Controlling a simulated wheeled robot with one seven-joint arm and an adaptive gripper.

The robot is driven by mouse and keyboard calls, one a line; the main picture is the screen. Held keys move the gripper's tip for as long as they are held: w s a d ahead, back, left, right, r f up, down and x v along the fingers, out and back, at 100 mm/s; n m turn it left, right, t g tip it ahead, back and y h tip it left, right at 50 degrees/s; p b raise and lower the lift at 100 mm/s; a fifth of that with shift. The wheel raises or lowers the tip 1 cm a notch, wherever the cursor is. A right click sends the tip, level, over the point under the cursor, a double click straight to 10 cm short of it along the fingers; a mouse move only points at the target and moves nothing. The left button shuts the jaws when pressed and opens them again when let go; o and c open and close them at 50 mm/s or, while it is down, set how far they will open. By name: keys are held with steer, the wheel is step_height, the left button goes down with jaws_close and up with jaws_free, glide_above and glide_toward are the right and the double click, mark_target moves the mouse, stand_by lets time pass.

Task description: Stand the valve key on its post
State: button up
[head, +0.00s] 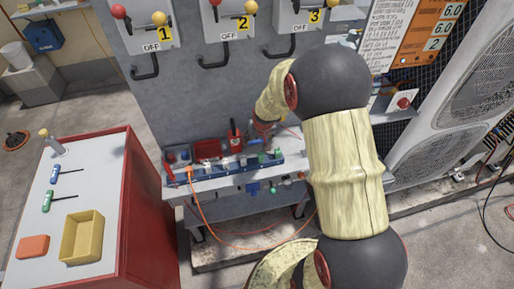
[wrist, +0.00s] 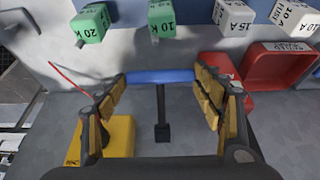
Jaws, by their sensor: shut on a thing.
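The valve key has a blue crossbar handle (wrist: 161,77) and a dark stem (wrist: 161,104) with a black square end. In the wrist view my gripper (wrist: 160,79) is shut on the blue handle, one finger at each end. The stem shows against the grey bench top; I cannot tell whether its end touches anything. I cannot make out the post in either view. In the head view my gripper (head: 264,130) is small above the bench, partly hidden by my arm, and the key is not clear there.
The grey bench (head: 228,183) carries a blue rail (head: 236,168) with labelled blocks. A red tray (wrist: 282,66) lies right and a yellow block (wrist: 112,135) lower left in the wrist view. A red cabinet (head: 150,215) stands left. An orange cord (head: 205,222) hangs in front.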

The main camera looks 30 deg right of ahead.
mark_target(257, 150)
steer(key=shift+f+b, duration=0.65)
steer(key=shift+f, duration=2)
steer(key=shift+f, duration=0.1)
steer(key=shift+f, duration=0.1)
steer(key=o, duration=1.6)
